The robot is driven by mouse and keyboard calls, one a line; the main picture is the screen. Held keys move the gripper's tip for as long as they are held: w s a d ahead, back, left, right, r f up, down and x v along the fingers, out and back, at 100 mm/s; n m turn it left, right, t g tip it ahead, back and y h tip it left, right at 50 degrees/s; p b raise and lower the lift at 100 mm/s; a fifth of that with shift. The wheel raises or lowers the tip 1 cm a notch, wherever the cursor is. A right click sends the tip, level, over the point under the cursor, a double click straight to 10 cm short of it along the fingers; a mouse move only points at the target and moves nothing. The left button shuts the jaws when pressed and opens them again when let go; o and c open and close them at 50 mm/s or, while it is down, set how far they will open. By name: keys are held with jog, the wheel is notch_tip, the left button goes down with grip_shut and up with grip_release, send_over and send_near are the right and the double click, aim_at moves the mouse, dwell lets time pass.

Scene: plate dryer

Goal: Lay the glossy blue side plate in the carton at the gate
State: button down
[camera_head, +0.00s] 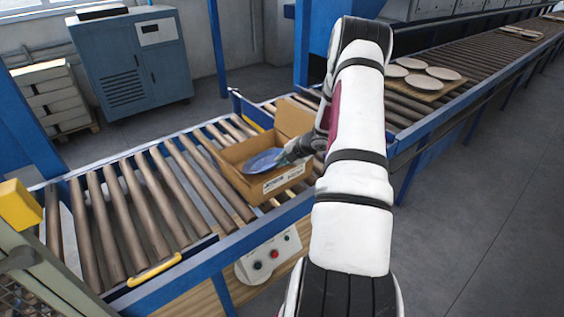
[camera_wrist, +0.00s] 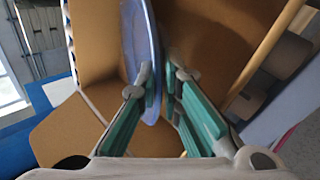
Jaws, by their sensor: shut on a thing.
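The glossy blue side plate (camera_head: 264,161) is at the open top of the cardboard carton (camera_head: 284,182) in the head view. My gripper (camera_head: 286,158) comes in from the right and is shut on the plate's near edge. In the wrist view the plate (camera_wrist: 140,45) shows nearly edge-on between the green fingers of my gripper (camera_wrist: 160,80), with the carton's brown inside (camera_wrist: 200,35) around it. The carton stands on the roller conveyor with its flaps open. I cannot tell whether the plate touches the carton floor.
The roller conveyor (camera_head: 130,205) runs left of the carton. A control box (camera_head: 268,255) with buttons hangs on its front rail. Several pale plates (camera_head: 428,70) lie on a board on the conveyor at the upper right. A yellow block (camera_head: 19,204) stands at the far left.

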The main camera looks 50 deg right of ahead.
jog(key=shift+f, duration=0.25)
jog(key=shift+f, duration=0.1)
jog(key=c, duration=2)
grip_release()
jog(key=shift+c, duration=0.2)
